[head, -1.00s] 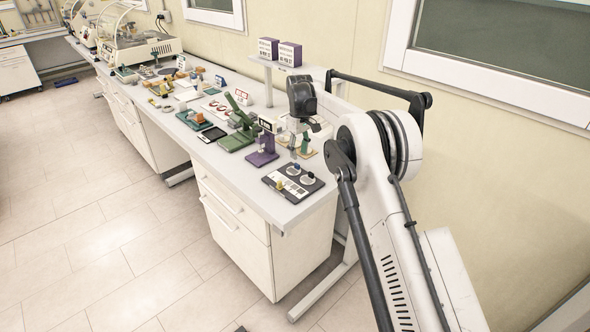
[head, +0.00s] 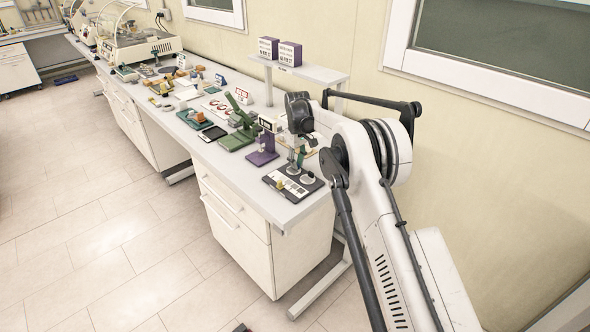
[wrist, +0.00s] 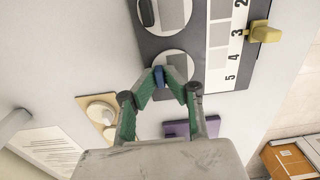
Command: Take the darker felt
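A dark board (head: 309,187) lies at the near right end of the bench. In the wrist view the board (wrist: 208,62) bears grey patches on white discs and a numbered grey strip (wrist: 235,45). Which felt is darker is hard to tell. In the head view my gripper (head: 298,158) is low over the board.
A yellow piece (wrist: 265,32) is at the board's edge. A purple stand (head: 262,157) and a green device (head: 237,139) stand left of the board. A raised shelf (head: 310,74) with two boxes is behind. The bench front edge is close to the board.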

